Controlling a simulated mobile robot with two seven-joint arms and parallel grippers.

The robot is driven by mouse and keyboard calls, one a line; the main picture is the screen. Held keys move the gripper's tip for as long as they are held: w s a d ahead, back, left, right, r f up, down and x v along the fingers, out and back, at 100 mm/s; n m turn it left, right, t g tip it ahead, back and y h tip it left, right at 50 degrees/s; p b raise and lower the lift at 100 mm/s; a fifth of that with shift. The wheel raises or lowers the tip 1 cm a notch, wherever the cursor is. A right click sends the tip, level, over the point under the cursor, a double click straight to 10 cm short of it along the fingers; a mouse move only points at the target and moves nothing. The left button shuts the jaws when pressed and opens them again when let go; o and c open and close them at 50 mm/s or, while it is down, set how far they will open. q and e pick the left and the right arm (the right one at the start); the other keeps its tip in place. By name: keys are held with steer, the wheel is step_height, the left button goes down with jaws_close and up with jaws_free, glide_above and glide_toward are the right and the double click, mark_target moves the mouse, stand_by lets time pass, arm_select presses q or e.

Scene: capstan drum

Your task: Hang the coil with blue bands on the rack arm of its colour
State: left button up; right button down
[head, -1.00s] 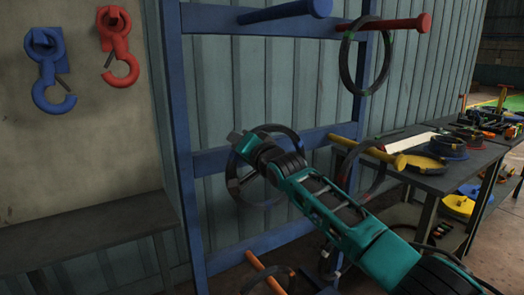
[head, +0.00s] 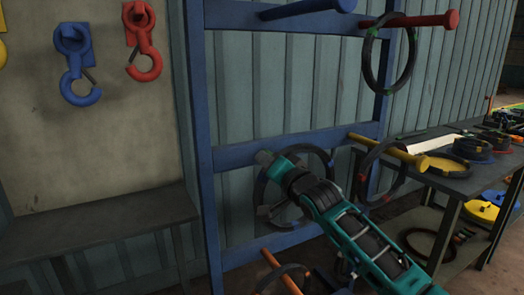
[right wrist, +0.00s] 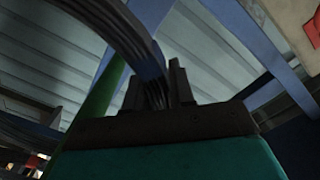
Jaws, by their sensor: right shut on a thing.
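My right gripper (head: 266,159) is at the end of the teal arm, in front of the rack's middle crossbar. In the right wrist view its fingers (right wrist: 158,88) are shut on the dark strands of a coil (right wrist: 136,40). In the head view this coil (head: 258,190) hangs as a ring behind my wrist, apart from the rack arms; its band colour is hard to tell. The blue rack arm (head: 308,8) sticks out at the top, above and right of the gripper, with no coil visible on it. My left gripper is not in view.
A green-banded coil (head: 367,65) hangs on the red rack arm (head: 425,20), a red-banded one (head: 363,180) on the yellow arm (head: 390,150). An orange arm (head: 282,272) sits low with a coil. A cluttered table (head: 455,180) stands right; a bare bench (head: 100,225) left.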

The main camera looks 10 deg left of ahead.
steer(key=r+p+v, duration=0.1)
steer(key=p+v, duration=0.5)
steer(key=v, duration=1.9)
steer(key=shift+r, duration=0.3)
steer(key=shift+s+d, duration=0.15)
